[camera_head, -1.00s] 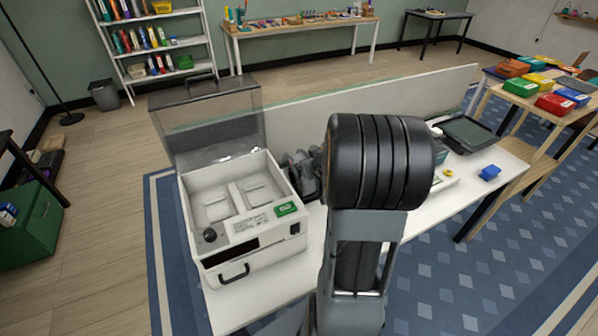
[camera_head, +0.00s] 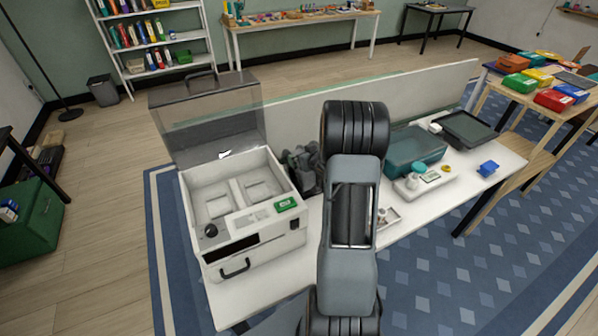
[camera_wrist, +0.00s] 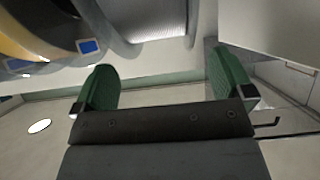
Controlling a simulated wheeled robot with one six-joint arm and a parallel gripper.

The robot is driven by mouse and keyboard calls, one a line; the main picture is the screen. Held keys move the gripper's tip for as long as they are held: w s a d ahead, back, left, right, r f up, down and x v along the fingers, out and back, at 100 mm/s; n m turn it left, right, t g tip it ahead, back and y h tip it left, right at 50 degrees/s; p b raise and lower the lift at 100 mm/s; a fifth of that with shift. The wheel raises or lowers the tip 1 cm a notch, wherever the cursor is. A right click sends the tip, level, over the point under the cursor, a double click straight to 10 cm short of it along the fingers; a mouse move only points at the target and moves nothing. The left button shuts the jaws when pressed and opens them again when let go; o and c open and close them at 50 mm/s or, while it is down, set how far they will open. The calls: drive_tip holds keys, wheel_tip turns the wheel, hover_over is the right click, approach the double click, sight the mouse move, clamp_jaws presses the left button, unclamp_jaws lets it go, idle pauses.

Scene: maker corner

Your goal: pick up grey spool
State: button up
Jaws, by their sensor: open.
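My gripper (camera_wrist: 160,80) shows in the wrist view with its two green-padded fingers spread wide apart and nothing between them. Beyond the fingertips, at the top of the wrist view, is a large grey rounded thing with a finely ribbed middle, which looks like the grey spool (camera_wrist: 160,22). It is cut off by the top edge and appears apart from the fingers. In the head view my arm hides my gripper, and I cannot pick out the spool for sure there.
A white machine (camera_head: 245,225) with a raised clear lid stands at the table's left. Dark grey equipment (camera_head: 303,165) is beside it, partly behind my arm. A teal bin (camera_head: 415,148), a dark tray (camera_head: 468,130) and a blue block (camera_head: 488,168) are at right. A yellow-and-black rounded thing (camera_wrist: 35,35) crowds the wrist view's upper left.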

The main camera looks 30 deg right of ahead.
drive_tip(key=shift+p+x, duration=0.45)
drive_tip(key=shift+x, duration=1.85)
drive_tip(key=shift+r, duration=0.15)
drive_tip(key=shift+c, duration=0.2)
drive_tip(key=c, duration=1.8)
drive_tip(key=shift+d+r, duration=0.1)
drive_tip(key=shift+r, duration=0.05)
clamp_jaws()
